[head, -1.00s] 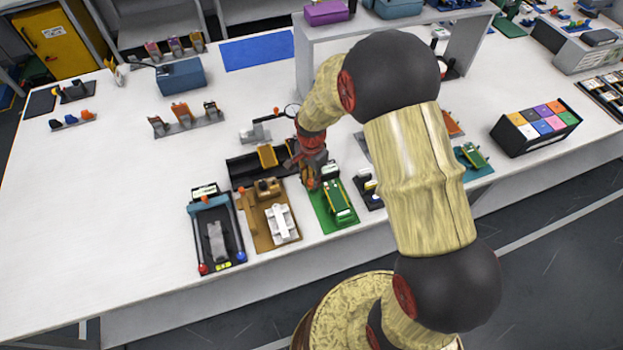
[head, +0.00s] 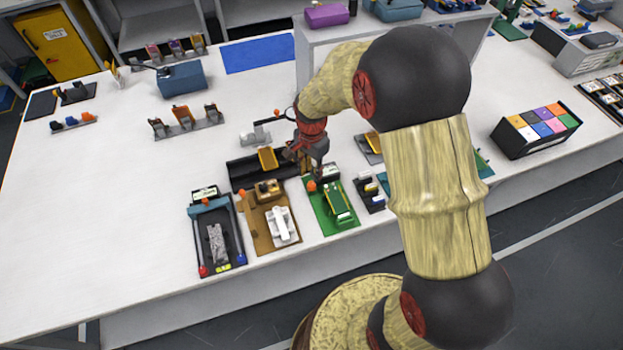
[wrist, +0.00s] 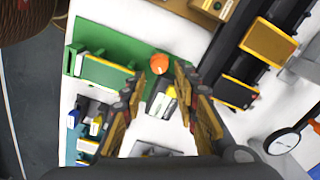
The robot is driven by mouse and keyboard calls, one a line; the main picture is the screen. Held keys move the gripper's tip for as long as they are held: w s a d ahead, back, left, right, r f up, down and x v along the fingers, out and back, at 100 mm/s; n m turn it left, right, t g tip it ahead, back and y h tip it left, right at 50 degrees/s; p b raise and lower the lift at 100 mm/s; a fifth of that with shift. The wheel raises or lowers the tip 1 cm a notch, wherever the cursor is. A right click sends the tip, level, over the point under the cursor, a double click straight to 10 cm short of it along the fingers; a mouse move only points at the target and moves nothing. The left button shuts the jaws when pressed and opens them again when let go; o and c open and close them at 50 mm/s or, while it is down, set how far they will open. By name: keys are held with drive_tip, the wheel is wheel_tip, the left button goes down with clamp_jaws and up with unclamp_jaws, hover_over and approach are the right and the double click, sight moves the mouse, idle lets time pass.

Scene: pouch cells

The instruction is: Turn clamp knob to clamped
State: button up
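An orange knob (head: 311,186) sits at the far end of a green fixture board (head: 348,222) with a green clamp-like part on it. In the wrist view the knob (wrist: 160,63) shows just beyond my fingertips, near their middle line, with a small dark and pale part beside it. My gripper (head: 309,170) is above the far end of the board. In the wrist view my gripper (wrist: 160,75) has its fingers spread with nothing between them. I cannot tell the knob's marked position.
A brown fixture (head: 262,234) and a dark fixture with blue posts (head: 240,240) stand left of the green board. A black tray (head: 240,180) lies behind. Small dark holders (head: 372,203) stand close on the right. The table's left is mostly clear.

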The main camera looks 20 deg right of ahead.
wheel_tip(320, 180, up, 6)
drive_tip(key=shift+r, duration=0.1)
idle(0.4)
drive_tip(key=n+p, duration=0.7)
drive_tip(key=p, duration=0.7)
hover_over(312, 184)
wheel_tip(312, 184, down, 4)
drive_tip(key=shift+f, duration=0.3)
wheel_tip(312, 184, down, 7)
drive_tip(key=shift+w+f, duration=0.1)
drive_tip(key=shift+f, duration=0.1)
